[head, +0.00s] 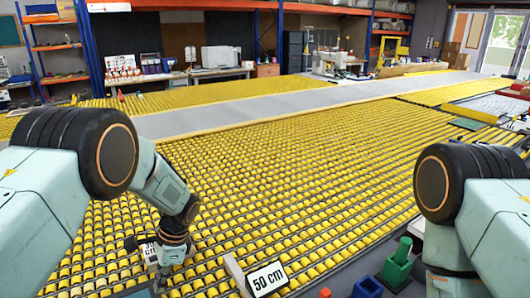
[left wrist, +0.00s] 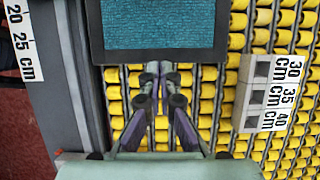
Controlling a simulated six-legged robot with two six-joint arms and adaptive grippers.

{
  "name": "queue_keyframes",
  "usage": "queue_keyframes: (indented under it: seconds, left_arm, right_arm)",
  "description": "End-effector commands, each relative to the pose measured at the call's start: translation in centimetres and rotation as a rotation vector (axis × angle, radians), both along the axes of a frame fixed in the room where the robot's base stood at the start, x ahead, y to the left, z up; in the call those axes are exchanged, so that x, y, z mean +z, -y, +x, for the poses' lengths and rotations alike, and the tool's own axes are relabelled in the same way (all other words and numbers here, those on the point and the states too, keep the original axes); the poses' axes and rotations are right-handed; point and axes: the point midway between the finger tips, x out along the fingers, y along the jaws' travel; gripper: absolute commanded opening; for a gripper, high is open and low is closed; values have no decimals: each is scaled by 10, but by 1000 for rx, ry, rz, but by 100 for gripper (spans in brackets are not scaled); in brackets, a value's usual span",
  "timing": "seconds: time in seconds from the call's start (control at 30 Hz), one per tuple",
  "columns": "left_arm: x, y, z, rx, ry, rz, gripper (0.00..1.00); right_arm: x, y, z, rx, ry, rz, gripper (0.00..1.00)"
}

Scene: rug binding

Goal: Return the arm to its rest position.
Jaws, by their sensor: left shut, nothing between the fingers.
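My left arm comes in from the left in the head view and bends down over the yellow rollers (head: 290,160). Its gripper (head: 160,284) is low at the bottom edge, beside a white length label (head: 150,252). In the left wrist view the left gripper (left wrist: 158,70) has its fingers together with nothing between them. The fingertips point toward the lower edge of a dark-framed teal panel (left wrist: 158,24). My right arm shows at the right of the head view, but its gripper is out of sight.
A block labelled 50 cm (head: 266,280) stands right of my left gripper. Green (head: 398,266) and blue (head: 367,288) holders stand at the bottom right. In the wrist view a 30/35/40 cm block (left wrist: 267,95) lies right of the fingers. A grey strip (head: 300,104) crosses the rollers.

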Motion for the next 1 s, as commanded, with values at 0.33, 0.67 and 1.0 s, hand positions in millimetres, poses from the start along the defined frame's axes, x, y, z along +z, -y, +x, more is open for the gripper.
queue_keyframes:
  seconds: [0.33, 0.67, 1.0]
  left_arm:
    - [37, 12, 6, 0, -1, 1, 0]
    - [41, 13, 7, 0, 0, 0, 0]
    - [43, 11, 5, 11, 5, 1, 0]
  right_arm:
    - [-3, 0, 0, 0, 0, 0, 77]
    - [-3, 0, 0, 0, 0, 0, 77]
    - [0, 0, 2, 3, 6, 1, 77]
